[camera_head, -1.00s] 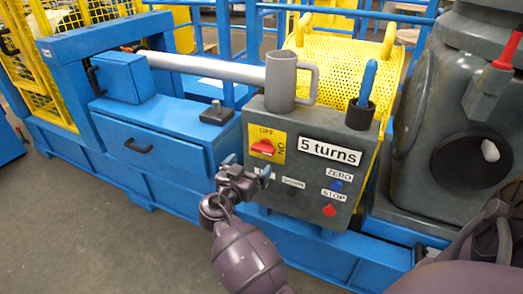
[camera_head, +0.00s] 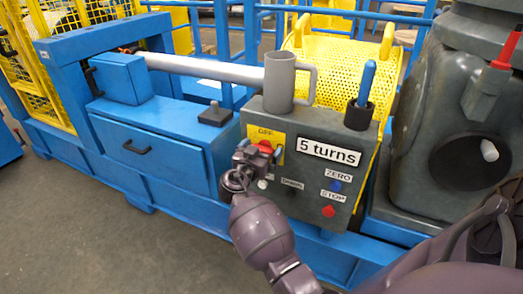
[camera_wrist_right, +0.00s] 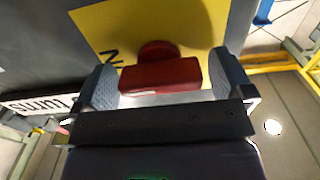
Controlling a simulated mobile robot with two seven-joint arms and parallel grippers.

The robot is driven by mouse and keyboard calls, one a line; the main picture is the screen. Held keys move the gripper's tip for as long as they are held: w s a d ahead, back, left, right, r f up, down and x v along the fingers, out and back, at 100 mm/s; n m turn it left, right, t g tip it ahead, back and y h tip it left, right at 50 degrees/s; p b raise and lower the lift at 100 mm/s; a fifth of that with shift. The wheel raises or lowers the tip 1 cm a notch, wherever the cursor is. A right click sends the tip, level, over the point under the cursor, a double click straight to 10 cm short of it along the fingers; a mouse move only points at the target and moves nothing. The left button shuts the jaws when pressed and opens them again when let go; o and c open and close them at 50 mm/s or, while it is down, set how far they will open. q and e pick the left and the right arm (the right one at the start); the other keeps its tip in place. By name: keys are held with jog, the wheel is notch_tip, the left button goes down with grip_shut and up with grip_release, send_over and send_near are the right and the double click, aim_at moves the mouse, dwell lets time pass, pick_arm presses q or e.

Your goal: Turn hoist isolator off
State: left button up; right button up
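The hoist isolator is a red knob (camera_head: 265,146) on a yellow plate (camera_head: 254,132) at the upper left of the grey control box. OFF is printed at the plate's top. My right gripper (camera_head: 259,157) is in front of the knob and partly hides it, along with the ON lettering. In the right wrist view the red knob (camera_wrist_right: 160,74) lies between the two grey fingers of my right gripper (camera_wrist_right: 165,82). The fingers look open around it, with a narrow gap at the right; contact at the left is unclear. My left gripper is not in view.
The control box (camera_head: 318,130) has a "5 turns" label, a blue ZERO button (camera_head: 335,186) and a red STOP button (camera_head: 328,211). A grey mug (camera_head: 280,82) and a cup (camera_head: 358,114) with a blue-handled tool stand on top. A dark grey machine (camera_head: 440,120) stands at right.

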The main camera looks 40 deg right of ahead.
jog(key=c, duration=0.8)
